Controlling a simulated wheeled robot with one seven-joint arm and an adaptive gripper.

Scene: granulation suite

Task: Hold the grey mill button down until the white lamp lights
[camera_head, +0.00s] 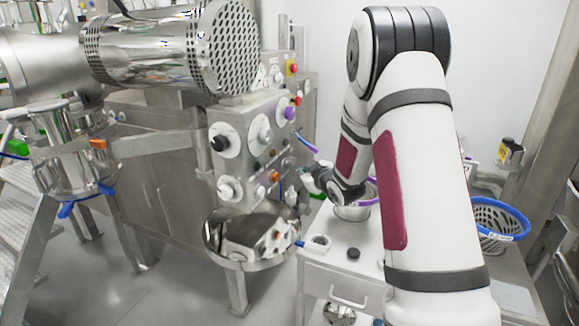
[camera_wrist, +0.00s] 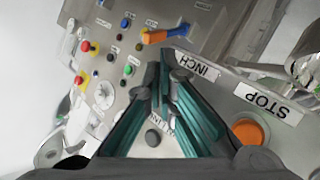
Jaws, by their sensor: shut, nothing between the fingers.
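My gripper (camera_wrist: 165,68) is shut and empty, its teal fingers converging in the wrist view. A grey round button (camera_wrist: 153,138) shows through the gap between the finger bases, close to a partly hidden label reading like MILL. The fingertips appear away from this button, near the INCH label (camera_wrist: 197,66); their depth to the panel is unclear. In the head view my gripper (camera_head: 311,179) is by the steel machine's control panel (camera_head: 255,110), partly hidden by my arm. I cannot clearly pick out the white lamp or tell if it is lit.
An orange button (camera_wrist: 248,132) sits near a STOP label (camera_wrist: 267,103). Red buttons (camera_wrist: 85,47) and small coloured ones lie at left. In the head view, a steel bowl (camera_head: 252,262) stands below the panel, with a white cart (camera_head: 335,272) beside it and a blue-rimmed basket (camera_head: 512,232) at right.

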